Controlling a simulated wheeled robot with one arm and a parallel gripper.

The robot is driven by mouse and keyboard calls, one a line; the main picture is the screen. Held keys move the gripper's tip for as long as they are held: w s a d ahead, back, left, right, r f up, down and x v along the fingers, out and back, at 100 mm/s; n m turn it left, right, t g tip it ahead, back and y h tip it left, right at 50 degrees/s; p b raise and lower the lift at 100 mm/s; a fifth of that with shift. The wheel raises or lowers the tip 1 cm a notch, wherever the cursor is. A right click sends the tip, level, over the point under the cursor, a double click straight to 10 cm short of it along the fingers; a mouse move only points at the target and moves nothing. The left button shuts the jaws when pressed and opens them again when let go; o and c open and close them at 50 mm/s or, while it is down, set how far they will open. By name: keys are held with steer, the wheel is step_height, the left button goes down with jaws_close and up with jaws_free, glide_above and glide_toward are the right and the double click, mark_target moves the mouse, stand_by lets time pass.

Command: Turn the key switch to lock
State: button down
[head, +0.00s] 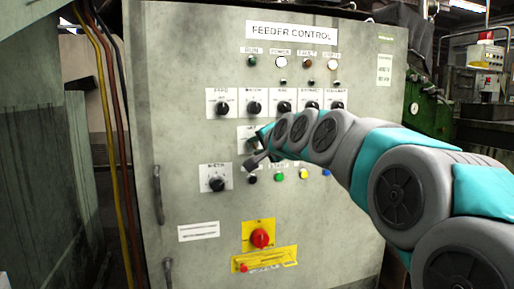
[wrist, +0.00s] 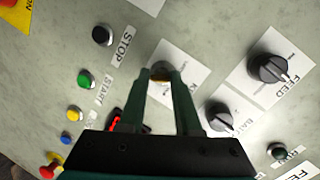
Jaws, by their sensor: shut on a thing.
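In the head view my gripper (head: 256,143) reaches the middle of the feeder control panel (head: 185,100) from the right. It covers most of the key switch there.
Dark knobs, including the FEED knob (wrist: 268,68), sit close to my fingers. A black STOP button (wrist: 102,36) and a green START button (wrist: 85,76) are nearby. A red rotary switch (head: 261,238) on yellow is lower down. Cables (head: 108,110) hang left of the cabinet.

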steer(key=shift+f+n+h+b, duration=0.2)
steer(key=shift+n+h+b, duration=0.3)
steer(key=shift+n, duration=0.8)
steer(key=shift+a, duration=0.1)
steer(key=c, duration=0.6)
jaws_free()
steer(key=shift+r, duration=0.1)
steer(key=shift+s+r, duration=0.1)
steer(key=shift+s, duration=0.05)
steer(key=shift+s+d+r, duration=0.2)
steer(key=shift+s+d, duration=0.05)
steer(key=shift+s, duration=0.3)
steer(key=v, duration=0.6)
steer(key=shift+s+b, duration=0.2)
steer(key=shift+b, duration=0.1)
steer(key=shift+f, duration=0.1)
